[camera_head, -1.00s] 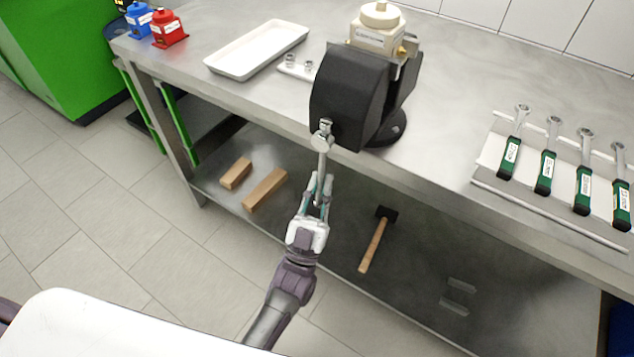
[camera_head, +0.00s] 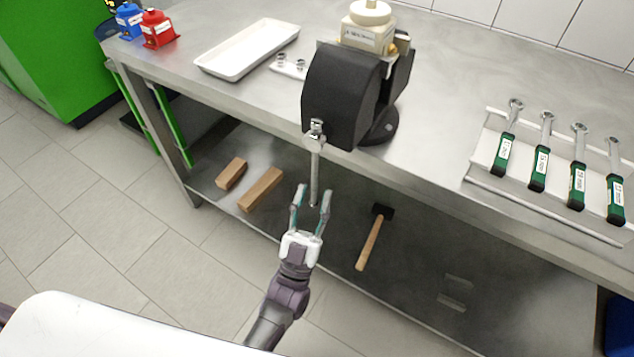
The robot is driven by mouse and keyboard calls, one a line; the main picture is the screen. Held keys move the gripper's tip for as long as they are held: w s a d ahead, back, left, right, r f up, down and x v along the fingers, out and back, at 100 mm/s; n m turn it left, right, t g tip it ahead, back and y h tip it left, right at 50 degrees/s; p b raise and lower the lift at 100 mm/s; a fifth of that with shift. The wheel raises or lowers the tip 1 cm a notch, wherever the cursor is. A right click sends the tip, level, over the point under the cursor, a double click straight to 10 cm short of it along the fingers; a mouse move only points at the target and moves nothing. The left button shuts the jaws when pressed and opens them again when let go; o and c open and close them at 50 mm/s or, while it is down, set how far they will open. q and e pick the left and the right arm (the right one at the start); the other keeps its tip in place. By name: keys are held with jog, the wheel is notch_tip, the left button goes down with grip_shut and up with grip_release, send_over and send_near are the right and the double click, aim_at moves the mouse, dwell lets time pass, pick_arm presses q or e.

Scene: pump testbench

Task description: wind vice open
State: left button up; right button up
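The black vice (camera_head: 338,92) stands at the front edge of the metal bench, with a cream-coloured pump part (camera_head: 368,32) at its jaws. Its metal handle bar (camera_head: 315,175) hangs nearly straight down from the screw head (camera_head: 316,130) on the front. My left gripper (camera_head: 312,190) is open just below the handle, its two fingers spread around or in front of the bar's lower end. I cannot tell whether the fingers touch the bar. My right gripper is not in view.
A white tray (camera_head: 236,62) and small fittings on a plate (camera_head: 287,66) lie left of the vice. Red (camera_head: 158,30) and blue pumps stand at far left. Several green-handled wrenches (camera_head: 540,168) lie on a rack at right. Wooden blocks (camera_head: 260,189) and a hammer (camera_head: 371,243) lie on the lower shelf.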

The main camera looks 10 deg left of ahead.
pick_arm(q)
jog(key=v, duration=0.8)
jog(key=shift+s+f+h, duration=0.2)
jog(key=shift+s+h, duration=0.05)
jog(key=shift+h, duration=0.05)
notch_tip(320, 180, down, 13)
jog(key=w+m+g+p, duration=0.1)
jog(key=g+p, duration=0.1)
jog(key=g, duration=0.5)
jog(key=s+a+f+g+p, duration=0.15)
jog(key=s+f+g, duration=0.25)
jog(key=f, duration=0.5)
jog(key=s+a+f+g, duration=0.2)
jog(key=s+f+g, duration=0.2)
jog(key=f, duration=0.4)
jog(key=s+a+f+g+y, duration=0.1)
jog(key=s+a+f+g, duration=0.2)
jog(key=s, duration=0.5)
jog(key=s+a+f+g+y+p, duration=0.1)
jog(key=s+a+f+g, duration=0.2)
jog(key=s, duration=0.5)
jog(key=s+a+f+g+y+p, duration=0.1)
jog(key=s+a+f+g, duration=0.3)
jog(key=s+f, duration=0.2)
jog(key=shift+s+f+n+g+y, duration=0.3)
jog(key=shift+s+n+y, duration=0.1)
jog(key=shift+s, duration=0.55)
